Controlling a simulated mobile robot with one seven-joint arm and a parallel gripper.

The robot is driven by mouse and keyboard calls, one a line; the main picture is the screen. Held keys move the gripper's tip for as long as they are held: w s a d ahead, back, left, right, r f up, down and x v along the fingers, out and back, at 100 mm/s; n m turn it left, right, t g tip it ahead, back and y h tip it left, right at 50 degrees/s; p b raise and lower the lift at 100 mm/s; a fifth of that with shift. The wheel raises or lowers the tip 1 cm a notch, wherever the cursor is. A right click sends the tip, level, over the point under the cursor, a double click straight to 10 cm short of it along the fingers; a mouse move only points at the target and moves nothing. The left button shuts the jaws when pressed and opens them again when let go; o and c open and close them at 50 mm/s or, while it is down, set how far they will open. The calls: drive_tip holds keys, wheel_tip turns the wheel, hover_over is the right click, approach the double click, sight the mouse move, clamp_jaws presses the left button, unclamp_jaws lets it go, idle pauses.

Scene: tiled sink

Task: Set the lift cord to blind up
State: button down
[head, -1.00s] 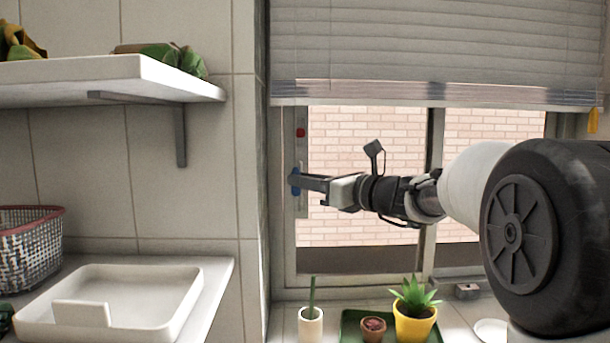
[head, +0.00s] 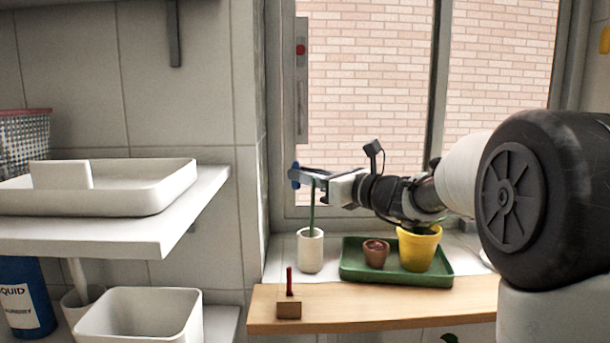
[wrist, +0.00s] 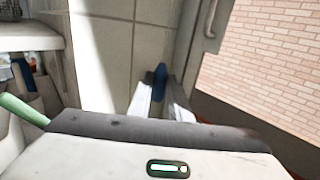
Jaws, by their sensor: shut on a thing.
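My gripper (head: 303,176) is shut on a small blue knob, which I take for the pull of the lift cord (head: 294,183), at the window's left edge. In the wrist view the blue knob (wrist: 160,74) sits at the tips of my two fingers. No cord line can be made out. A grey strip (head: 301,95) with a red mark near its top (head: 300,49) is on the left window frame. The knob is now below the strip's lower end. The blind is not in view.
Below my gripper, a white pot (head: 311,252) with a green stem stands beside a green tray (head: 352,270) holding a brown pot (head: 376,255) and a yellow pot (head: 417,252). A wooden ledge (head: 400,303) is in front. A white basin (head: 130,195) is left.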

drive_tip(key=shift+f, duration=0.5)
drive_tip(key=c, duration=1.9)
unclamp_jaws()
drive_tip(key=shift+c, duration=0.2)
drive_tip(key=shift+r, duration=0.1)
drive_tip(key=shift+s+r, duration=0.1)
drive_tip(key=shift+r, duration=0.05)
drive_tip(key=p+v, duration=0.1)
drive_tip(key=v, duration=1.6)
drive_tip(key=shift+s+d, duration=0.1)
drive_tip(key=shift+d, duration=0.1)
